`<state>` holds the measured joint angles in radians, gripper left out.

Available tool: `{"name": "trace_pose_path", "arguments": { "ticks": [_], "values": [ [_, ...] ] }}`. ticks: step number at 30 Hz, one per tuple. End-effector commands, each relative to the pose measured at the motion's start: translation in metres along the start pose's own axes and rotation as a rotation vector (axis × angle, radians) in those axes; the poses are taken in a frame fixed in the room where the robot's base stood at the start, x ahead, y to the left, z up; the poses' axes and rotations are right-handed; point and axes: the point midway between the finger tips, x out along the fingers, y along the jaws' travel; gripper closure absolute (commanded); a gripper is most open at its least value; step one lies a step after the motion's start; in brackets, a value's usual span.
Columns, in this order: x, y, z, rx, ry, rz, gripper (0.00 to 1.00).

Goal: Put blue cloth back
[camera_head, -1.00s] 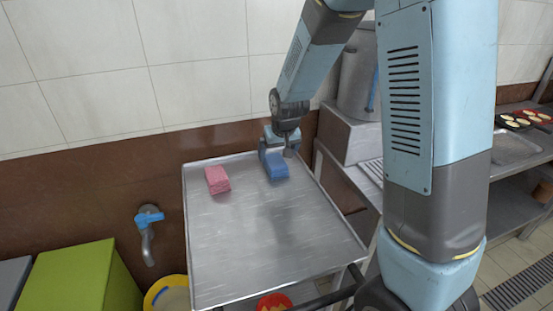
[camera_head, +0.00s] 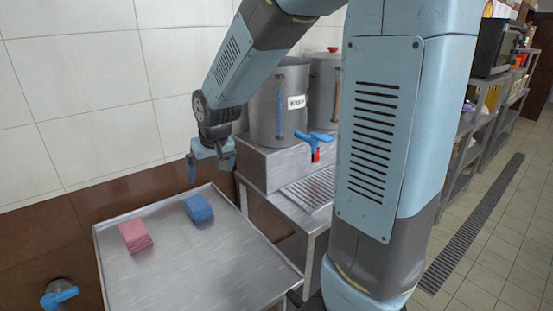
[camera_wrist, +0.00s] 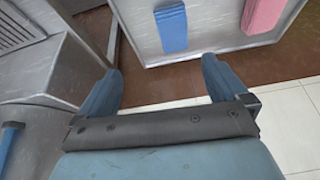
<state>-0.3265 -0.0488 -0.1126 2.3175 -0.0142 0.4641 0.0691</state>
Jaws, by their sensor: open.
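The blue cloth (camera_head: 198,208) is a folded stack lying on the metal tray table (camera_head: 200,270), near its far edge. It also shows in the wrist view (camera_wrist: 171,27), beyond my fingertips. A pink cloth (camera_head: 135,235) lies to its left on the same table and shows in the wrist view (camera_wrist: 262,14). My gripper (camera_head: 209,170) is open and empty. It is above and behind the blue cloth, apart from it, near the wall. In the wrist view my two fingers (camera_wrist: 160,80) are spread with nothing between them.
Two steel stockpots (camera_head: 279,103) stand on a raised steel block right of the tray table, with a blue tap handle (camera_head: 315,137) in front. A slatted drain shelf (camera_head: 310,190) is beside it. A blue wall tap (camera_head: 60,294) is at lower left. The tray table's front is clear.

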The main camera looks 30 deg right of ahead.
Motion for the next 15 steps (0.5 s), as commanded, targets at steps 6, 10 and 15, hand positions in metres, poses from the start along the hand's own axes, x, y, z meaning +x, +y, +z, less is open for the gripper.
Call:
{"name": "trace_pose_path", "arguments": {
  "ticks": [6,10,15],
  "values": [
    [-0.061,0.023,0.027,0.037,0.025,0.006,0.0],
    [-0.092,0.034,0.047,0.056,0.036,0.014,0.0],
    [-0.129,0.045,0.077,0.08,0.052,0.028,0.0]
  ]
}}
